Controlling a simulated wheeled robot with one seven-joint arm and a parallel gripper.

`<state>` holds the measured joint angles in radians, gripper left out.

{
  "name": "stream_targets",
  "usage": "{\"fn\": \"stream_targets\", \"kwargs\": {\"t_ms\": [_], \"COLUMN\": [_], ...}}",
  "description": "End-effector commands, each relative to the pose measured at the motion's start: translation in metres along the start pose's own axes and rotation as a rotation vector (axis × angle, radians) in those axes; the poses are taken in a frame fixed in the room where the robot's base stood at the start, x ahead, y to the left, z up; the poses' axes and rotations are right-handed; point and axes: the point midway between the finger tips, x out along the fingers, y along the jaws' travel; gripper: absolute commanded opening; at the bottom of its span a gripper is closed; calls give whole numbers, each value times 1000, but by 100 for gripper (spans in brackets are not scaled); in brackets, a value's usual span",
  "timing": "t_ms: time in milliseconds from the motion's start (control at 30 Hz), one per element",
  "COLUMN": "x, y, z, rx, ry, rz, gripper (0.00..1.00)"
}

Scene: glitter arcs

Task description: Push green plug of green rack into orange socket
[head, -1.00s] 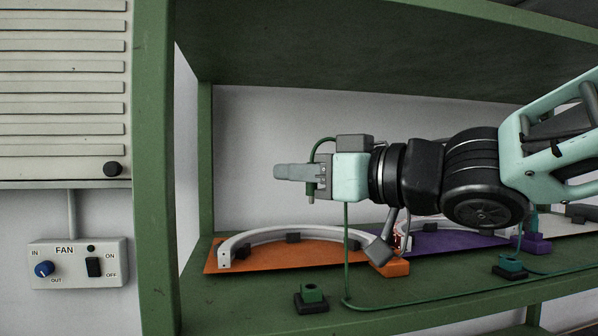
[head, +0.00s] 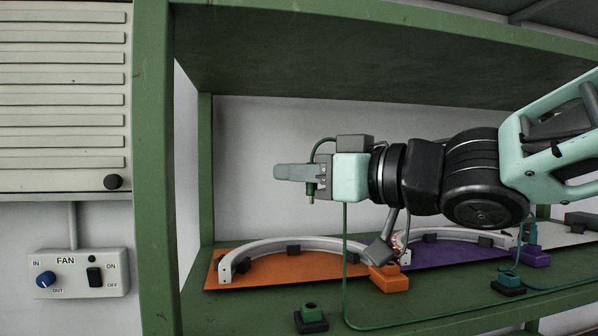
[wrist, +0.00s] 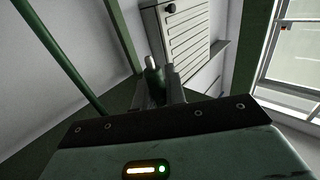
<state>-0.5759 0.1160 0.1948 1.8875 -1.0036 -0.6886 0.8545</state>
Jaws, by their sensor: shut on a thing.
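The green plug (head: 311,188) is in my gripper (head: 296,172), which is shut on it and points left above the shelf. The plug hangs nearly upright, its dark tip below the fingers, and a green cord loops over the gripper. In the wrist view the plug (wrist: 155,76) sits between the fingers with a pale tip. The orange socket (head: 388,279) is an orange block at the right front corner of the orange panel, below and right of the plug, well apart from it. A grey lamp-like part stands just behind the socket and hides some of its surroundings.
The orange panel (head: 240,272) and purple panel (head: 440,253) carry pale arcs. A teal piece (head: 508,280) and a purple block (head: 536,256) are at right. The green post (head: 155,180) stands left.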

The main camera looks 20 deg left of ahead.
Motion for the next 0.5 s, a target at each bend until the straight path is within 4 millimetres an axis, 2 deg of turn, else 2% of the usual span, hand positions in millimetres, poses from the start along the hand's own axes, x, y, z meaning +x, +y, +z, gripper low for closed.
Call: {"fn": "stream_targets", "kwargs": {"t_ms": [500], "x": [0], "y": [0], "z": [3], "rx": [0], "ry": [0], "rz": [0], "gripper": [0]}}
